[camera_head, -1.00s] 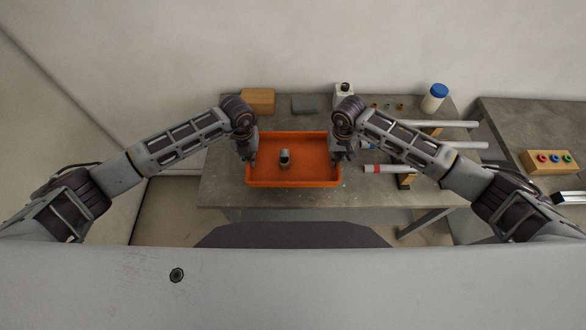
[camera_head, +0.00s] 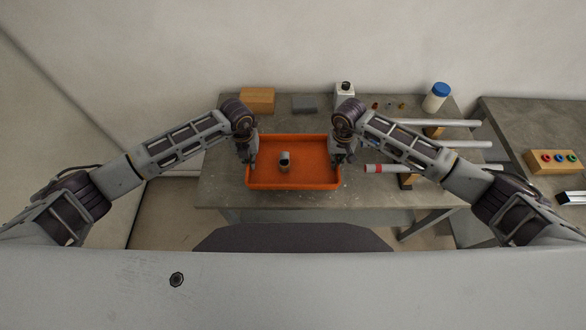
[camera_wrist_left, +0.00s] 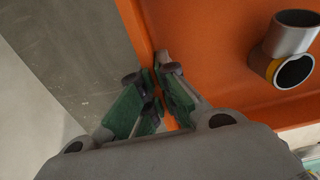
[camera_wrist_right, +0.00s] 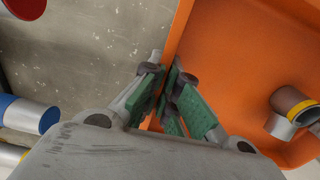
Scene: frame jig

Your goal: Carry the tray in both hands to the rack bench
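The orange tray (camera_head: 260,184) is over the front of the grey workbench, and I cannot tell whether it touches the top. A grey fitting with a yellow band (camera_head: 284,162) lies inside it; it also shows in the left wrist view (camera_wrist_left: 291,40) and the right wrist view (camera_wrist_right: 288,108). My left gripper (camera_head: 250,162) is shut on the tray's left wall, with green pads either side of the rim in the left wrist view (camera_wrist_left: 157,85). My right gripper (camera_head: 337,160) is shut on the right wall the same way.
A second grey bench (camera_head: 510,125) at the right holds a wooden block with coloured rings (camera_head: 553,161). White pipes (camera_head: 465,143) lie right of the tray. A blue-capped bottle (camera_head: 436,97), a wooden box (camera_head: 257,100) and a grey block (camera_head: 304,103) stand at the back.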

